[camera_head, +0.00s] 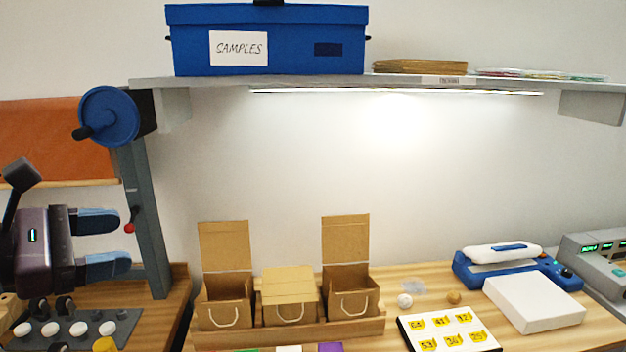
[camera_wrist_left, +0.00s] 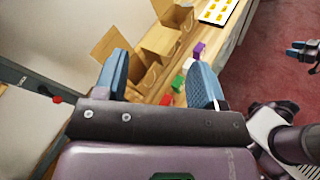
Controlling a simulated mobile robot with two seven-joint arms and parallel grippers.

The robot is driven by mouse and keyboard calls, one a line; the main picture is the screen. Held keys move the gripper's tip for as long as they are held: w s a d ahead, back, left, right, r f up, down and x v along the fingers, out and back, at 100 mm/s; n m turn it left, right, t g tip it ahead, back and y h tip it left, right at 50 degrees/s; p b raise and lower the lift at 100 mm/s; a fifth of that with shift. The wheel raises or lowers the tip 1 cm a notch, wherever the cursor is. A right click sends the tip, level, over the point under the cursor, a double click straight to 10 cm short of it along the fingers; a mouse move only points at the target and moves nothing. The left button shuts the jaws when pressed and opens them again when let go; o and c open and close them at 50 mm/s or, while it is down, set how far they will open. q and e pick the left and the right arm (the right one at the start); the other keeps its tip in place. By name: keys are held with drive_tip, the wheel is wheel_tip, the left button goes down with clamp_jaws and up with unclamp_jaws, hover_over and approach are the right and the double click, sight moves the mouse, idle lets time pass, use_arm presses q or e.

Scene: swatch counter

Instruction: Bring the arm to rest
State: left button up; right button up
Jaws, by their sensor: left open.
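My left gripper (camera_head: 124,242) is at the left side of the head view, with its blue fingers pointing right. It is open, with nothing between the fingers. It is raised over the dark peg plate and appears near the grey upright post. In the left wrist view the same gripper (camera_wrist_left: 158,82) shows two blue fingers spread apart, with boxes and blocks in view beyond them. What looks like my right gripper (camera_wrist_left: 300,52) shows small at the right edge of the left wrist view, above the red floor; its jaws are too small to judge.
A grey post (camera_head: 145,215) with a blue hand wheel (camera_head: 108,116) stands at the left. Cardboard boxes (camera_head: 225,300) stand in a wooden tray (camera_head: 300,334). A number card (camera_head: 415,340), white box (camera_head: 535,303) and blue sealer (camera_head: 475,275) are right. A shelf (camera_head: 225,82) hangs above.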

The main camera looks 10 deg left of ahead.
use_arm(q)
drive_tip(key=s+a+f+m+t+y, duration=0.1)
drive_tip(key=a+f+m+y, duration=0.2)
drive_tip(key=f+m+y, duration=0.5)
drive_tip(key=s+a+f+m+t+y, duration=0.1)
drive_tip(key=a+f+m+y, duration=0.25)
drive_tip(key=m, duration=0.85)
drive_tip(key=s+a+f+m+t+y, duration=0.1)
drive_tip(key=s+a+f+m+y, duration=0.15)
drive_tip(key=f+m+y, duration=0.65)
drive_tip(key=s+d+f+n+g+h, duration=0.2)
drive_tip(key=s+d+f+g+h, duration=0.35)
drive_tip(key=d+f, duration=0.2)
drive_tip(key=s+d+f+n+g+h, duration=0.3)
drive_tip(key=s+d+f+g+h, duration=0.3)
drive_tip(key=f, duration=0.3)
drive_tip(key=w+d+f+m+t, duration=0.1)
drive_tip(key=w+f+t, duration=0.7)
drive_tip(key=f, duration=0.2)
drive_tip(key=shift+w, duration=0.3)
